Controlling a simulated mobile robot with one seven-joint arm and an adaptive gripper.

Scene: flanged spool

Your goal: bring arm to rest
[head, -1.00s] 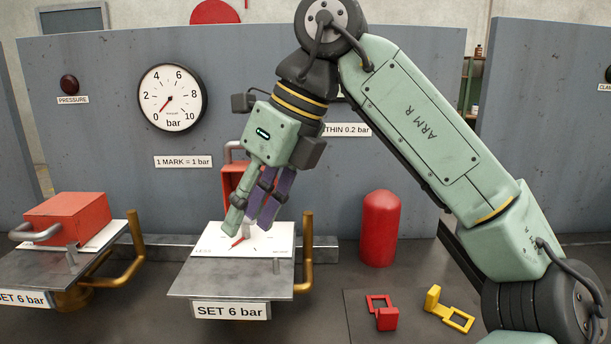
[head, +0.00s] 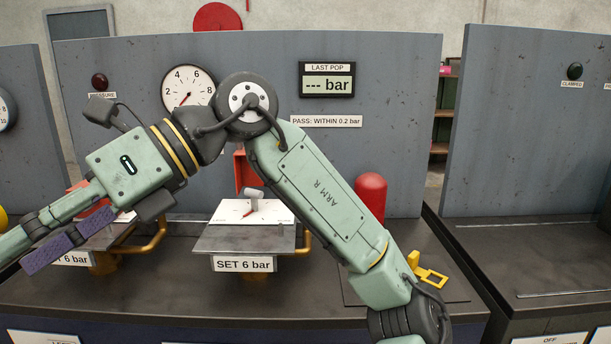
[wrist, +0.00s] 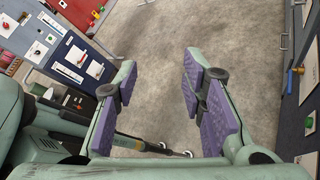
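My gripper (head: 18,256) reaches to the far left of the head view, its green and purple fingers pointing down-left, in front of the left stand. In the wrist view my gripper (wrist: 158,66) is open, its purple pads well apart with nothing between them but floor far below. My green arm is folded across the bench, its elbow in front of the back panel. Part of the gauge and of the left stand is hidden behind it.
The middle stand (head: 220,243), labelled SET 6 bar, bears a white plate with a small lever. A red cylinder (head: 371,195) stands behind my forearm. A yellow clip (head: 430,275) lies on a dark mat at right. Grey floor (wrist: 160,40) is open below the gripper.

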